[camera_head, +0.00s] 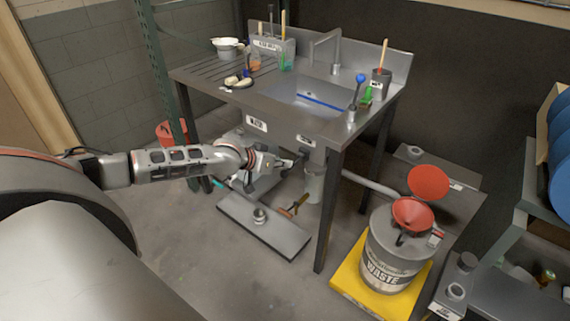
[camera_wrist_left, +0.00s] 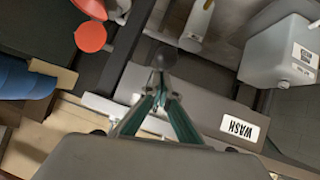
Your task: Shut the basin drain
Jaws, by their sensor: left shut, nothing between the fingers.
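The steel basin (camera_head: 305,98) is set in the sink bench, with a blue strip along its inside edge. My left gripper (camera_head: 292,163) is below the bench's front edge, under the small label plates. In the left wrist view its two fingers (camera_wrist_left: 165,78) meet at the tips, empty. A dark round knob (camera_wrist_left: 165,56) shows just beyond the tips; I cannot tell whether they touch it. The drain opening itself is not clearly visible. My right gripper is out of view.
A grey waste drum (camera_head: 390,248) with red funnels stands on a yellow tray (camera_head: 345,272) at right. A pale container (camera_wrist_left: 275,50) is under the bench. A low grey platform (camera_head: 280,238) lies on the floor.

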